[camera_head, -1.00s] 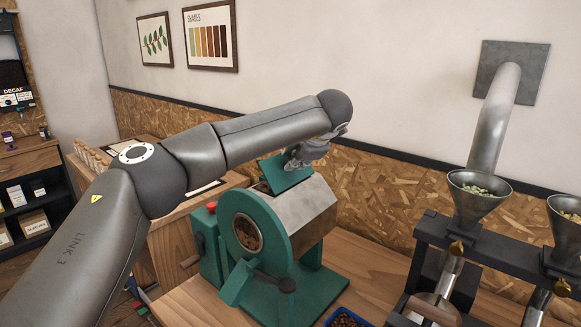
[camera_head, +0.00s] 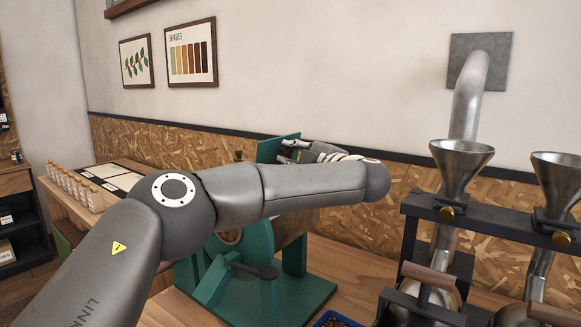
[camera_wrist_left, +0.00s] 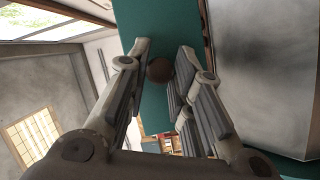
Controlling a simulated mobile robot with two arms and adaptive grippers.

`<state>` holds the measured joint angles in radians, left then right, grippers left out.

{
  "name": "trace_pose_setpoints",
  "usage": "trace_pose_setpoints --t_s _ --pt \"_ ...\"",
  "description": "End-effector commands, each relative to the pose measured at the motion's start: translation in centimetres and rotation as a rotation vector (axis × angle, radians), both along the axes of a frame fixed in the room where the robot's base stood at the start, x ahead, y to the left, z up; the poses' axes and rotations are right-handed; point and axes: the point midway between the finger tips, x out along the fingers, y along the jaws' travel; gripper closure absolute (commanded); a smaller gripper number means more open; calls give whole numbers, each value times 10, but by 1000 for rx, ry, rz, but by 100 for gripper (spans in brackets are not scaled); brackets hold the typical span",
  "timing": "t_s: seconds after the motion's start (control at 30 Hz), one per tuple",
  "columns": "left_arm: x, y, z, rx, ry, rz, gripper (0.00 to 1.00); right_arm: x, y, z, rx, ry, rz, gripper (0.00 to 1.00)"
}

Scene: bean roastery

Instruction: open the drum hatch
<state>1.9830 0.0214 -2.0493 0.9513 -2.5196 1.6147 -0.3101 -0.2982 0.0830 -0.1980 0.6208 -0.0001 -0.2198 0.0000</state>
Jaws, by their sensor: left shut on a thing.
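The green drum hatch (camera_head: 270,149) stands nearly upright above the green roaster (camera_head: 308,290). In the left wrist view, the round brown knob (camera_wrist_left: 160,70) sits between my fingers (camera_wrist_left: 163,60) against the green hatch plate (camera_wrist_left: 150,22). The grip itself is partly hidden in the head view. My right gripper is not in view.
Metal funnels (camera_head: 461,165) on a dark stand (camera_head: 480,222) are on the right. A blue tray (camera_head: 335,320) of beans is at the front edge. A wooden counter with small jars (camera_head: 75,187) is at left. The wall is close behind the roaster.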

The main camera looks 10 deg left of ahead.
Motion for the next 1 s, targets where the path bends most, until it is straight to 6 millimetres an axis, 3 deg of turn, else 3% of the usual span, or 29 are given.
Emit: trace_pose_setpoints --t_s 0.2,0.67,0.7,0.73,1.0 --pt "-1 -3 -3 51 -21 -2 100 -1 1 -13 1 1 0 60" --pt "-1 -3 -2 61 -24 -2 100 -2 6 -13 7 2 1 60" --pt "-1 -3 -2 61 -24 -2 76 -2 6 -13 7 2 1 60" --pt "-1 -3 -2 61 -24 -2 72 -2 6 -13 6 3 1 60" --pt "-1 -3 -3 59 -23 -1 69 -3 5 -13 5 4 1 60"
